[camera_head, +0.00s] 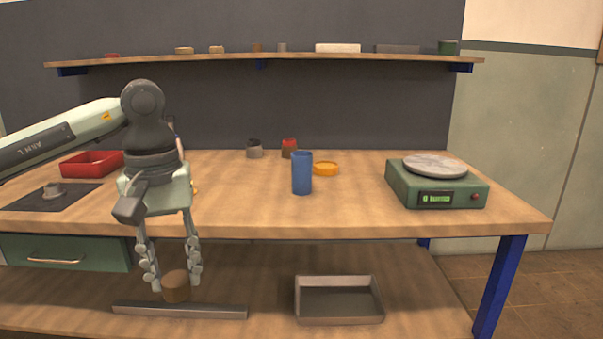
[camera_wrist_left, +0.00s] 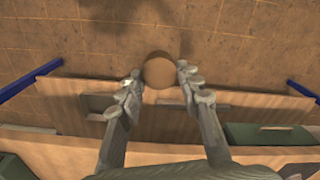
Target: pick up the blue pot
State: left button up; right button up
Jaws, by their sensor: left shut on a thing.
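The blue pot (camera_head: 302,173) is a tall blue cylinder standing upright on the wooden bench top, near the middle. My left gripper (camera_head: 173,283) points down at the left, well apart from the blue pot. It is shut on a brown cylinder (camera_head: 176,287), gripped between its fingertips. In the left wrist view the brown cylinder (camera_wrist_left: 159,71) shows as a round end between the two fingertips (camera_wrist_left: 158,80), with floor beyond it. The blue pot cannot be made out in the wrist view. My right gripper is not in view.
An orange dish (camera_head: 326,168) lies just right of the blue pot, and two small jars stand behind it. A green scale (camera_head: 437,189) is on the right and a red tray (camera_head: 92,164) on the left. A metal tray (camera_head: 339,319) lies on the lower shelf.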

aim_at(302, 161)
jog(key=i, duration=1.3)
jog(key=k, duration=0.9)
